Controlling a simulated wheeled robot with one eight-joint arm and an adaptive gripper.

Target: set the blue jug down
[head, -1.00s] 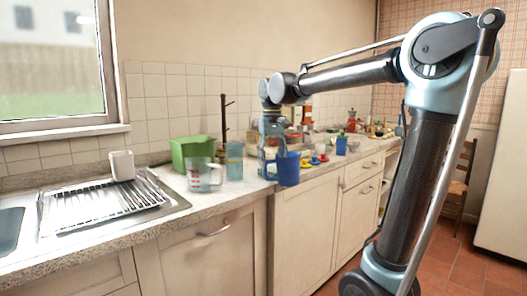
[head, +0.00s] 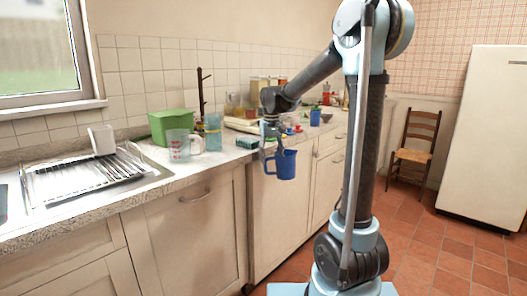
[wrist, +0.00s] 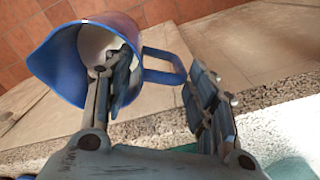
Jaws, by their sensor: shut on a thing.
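The blue jug (head: 286,165) hangs roughly upright from my gripper (head: 271,142) in the head view, in front of the cabinet doors. In the wrist view the jug (wrist: 62,66) has its spout to the left and its handle (wrist: 165,54) to the right. My gripper (wrist: 160,74) is shut on the jug, with one finger in front of its opening and the other beyond the handle. The exact contact is partly hidden. The jug is out past the counter's front edge, with tiled floor below it.
The worktop (head: 185,168) holds a green tub (head: 170,127), a measuring jug (head: 181,146), a blue-tinted glass (head: 213,133) and a dish rack (head: 85,175). A smaller blue cup (head: 315,117) stands farther along. A chair (head: 415,140) and fridge (head: 485,130) are at the right.

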